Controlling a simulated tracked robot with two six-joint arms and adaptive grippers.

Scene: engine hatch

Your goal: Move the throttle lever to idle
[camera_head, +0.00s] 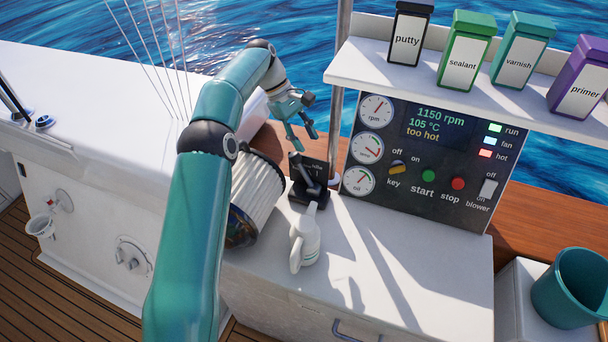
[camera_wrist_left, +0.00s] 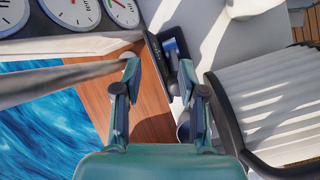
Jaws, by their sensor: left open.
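The throttle lever (camera_head: 309,181) is a short grey-blue arm on a small black throttle box (camera_head: 308,196), which stands on the white counter left of the engine panel. The lever tilts toward the near side of the box; the lettering on the box is too small to read. My left gripper (camera_head: 305,138) is open and empty, above and behind the box, apart from the lever. In the left wrist view my left gripper (camera_wrist_left: 159,70) has its two fingers spread, with the black box (camera_wrist_left: 155,62) and the lever (camera_wrist_left: 174,52) just beyond the fingertips. My right gripper is not in view.
A ribbed white cylinder (camera_head: 258,196) lies left of the box. A white bottle (camera_head: 307,238) stands in front of it. A metal post (camera_head: 337,120) rises close to its right. The engine panel (camera_head: 420,160) reads "1150 rpm, 105 °C, too hot". A shelf (camera_head: 450,92) overhangs the panel.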

